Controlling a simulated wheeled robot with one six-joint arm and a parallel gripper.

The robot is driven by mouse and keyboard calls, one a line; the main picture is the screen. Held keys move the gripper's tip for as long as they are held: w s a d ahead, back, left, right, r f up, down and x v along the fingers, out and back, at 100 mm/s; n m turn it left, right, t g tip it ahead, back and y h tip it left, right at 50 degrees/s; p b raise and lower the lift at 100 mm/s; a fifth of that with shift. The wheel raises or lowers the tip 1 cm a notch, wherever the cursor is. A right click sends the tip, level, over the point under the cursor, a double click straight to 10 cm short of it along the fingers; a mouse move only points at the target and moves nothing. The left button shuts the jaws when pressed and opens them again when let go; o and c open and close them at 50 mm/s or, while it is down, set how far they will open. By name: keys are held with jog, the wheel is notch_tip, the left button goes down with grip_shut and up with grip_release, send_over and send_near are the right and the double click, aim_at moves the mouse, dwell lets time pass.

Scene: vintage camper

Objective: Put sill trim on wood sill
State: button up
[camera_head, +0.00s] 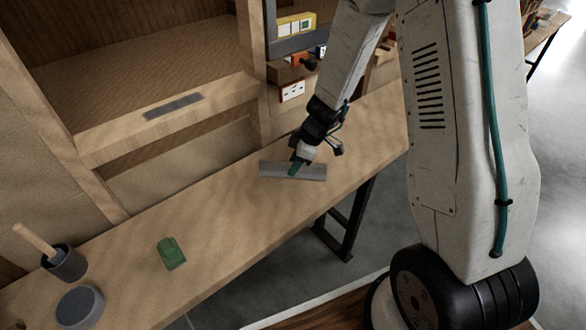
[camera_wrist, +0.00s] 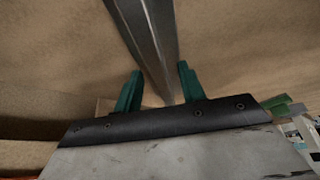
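The sill trim (camera_head: 310,172) is a long thin grey strip lying on the wooden workbench. In the wrist view the trim (camera_wrist: 148,35) runs from the top edge down between my green fingers. My gripper (camera_head: 294,168) points down at the trim, with a green finger in front of its middle. In the wrist view my gripper (camera_wrist: 160,68) has its fingers apart, one on each side of the trim; I see no clear grip on it. The wood sill (camera_head: 215,96) is the pale beam at the front of the opening behind the bench. Another grey strip (camera_head: 173,105) lies on it.
A green object (camera_head: 171,253) lies on the bench to the left. A dark cup (camera_head: 65,263) with a wooden handle and a round grey item (camera_head: 80,306) are at the near left. A wooden post (camera_head: 252,70) stands right of the sill. The bench middle is clear.

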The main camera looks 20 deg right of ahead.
grip_shut()
jog(key=shift+r, duration=0.15)
